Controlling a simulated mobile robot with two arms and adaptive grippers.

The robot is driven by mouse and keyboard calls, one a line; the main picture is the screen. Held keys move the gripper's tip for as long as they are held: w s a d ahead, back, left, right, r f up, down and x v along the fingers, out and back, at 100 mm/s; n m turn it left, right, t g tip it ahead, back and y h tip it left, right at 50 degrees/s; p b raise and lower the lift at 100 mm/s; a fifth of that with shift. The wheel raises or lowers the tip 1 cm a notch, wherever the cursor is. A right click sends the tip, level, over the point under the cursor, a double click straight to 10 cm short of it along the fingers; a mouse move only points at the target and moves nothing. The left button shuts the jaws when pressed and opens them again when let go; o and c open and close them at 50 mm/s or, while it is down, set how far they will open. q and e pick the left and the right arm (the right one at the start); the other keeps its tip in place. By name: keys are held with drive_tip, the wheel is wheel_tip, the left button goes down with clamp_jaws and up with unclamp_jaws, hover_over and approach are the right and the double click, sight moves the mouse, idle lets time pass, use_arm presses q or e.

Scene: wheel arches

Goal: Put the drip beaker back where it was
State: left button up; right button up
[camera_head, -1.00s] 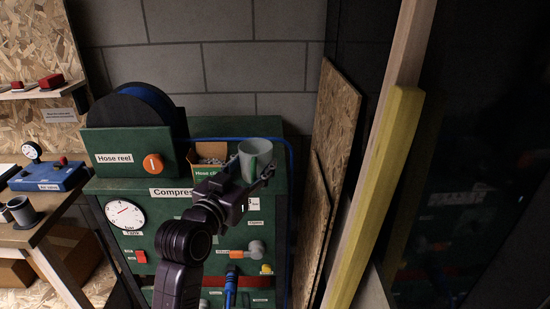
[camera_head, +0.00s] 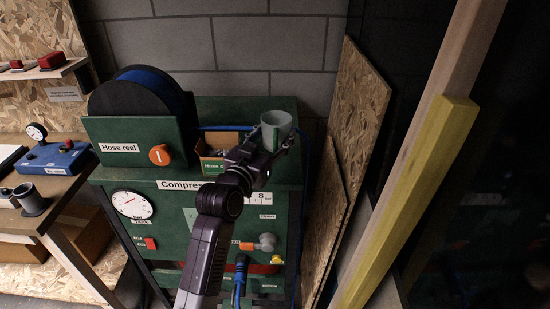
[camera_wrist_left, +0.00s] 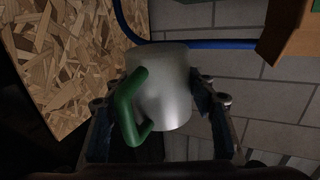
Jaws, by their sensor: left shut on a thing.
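The drip beaker (camera_head: 276,126) is a grey cup with a green handle. My left gripper (camera_head: 268,146) is shut on it, above the right part of the green compressor cabinet's top (camera_head: 240,106). In the left wrist view the beaker (camera_wrist_left: 168,88) sits between the two fingers (camera_wrist_left: 158,104), its green handle (camera_wrist_left: 130,112) towards the lower left. I cannot tell whether its base touches anything. My right gripper is not in view.
A small open cardboard box (camera_head: 214,164) stands left of the beaker, beside the hose reel (camera_head: 140,100). A blue hose (camera_wrist_left: 210,44) runs behind. Chipboard sheets (camera_head: 345,150) and yellow and pale timbers (camera_head: 415,195) lean at the right. A workbench (camera_head: 40,215) is at the left.

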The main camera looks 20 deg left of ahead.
use_arm(q)
wheel_tip(320, 180, down, 5)
drive_tip(key=shift+r, duration=0.15)
wheel_tip(320, 180, down, 4)
drive_tip(key=shift+r, duration=0.15)
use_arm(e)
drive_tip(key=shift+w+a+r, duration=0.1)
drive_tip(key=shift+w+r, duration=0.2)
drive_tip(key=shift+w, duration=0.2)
use_arm(q)
drive_tip(key=shift+f, duration=0.2)
drive_tip(key=o, duration=1.2)
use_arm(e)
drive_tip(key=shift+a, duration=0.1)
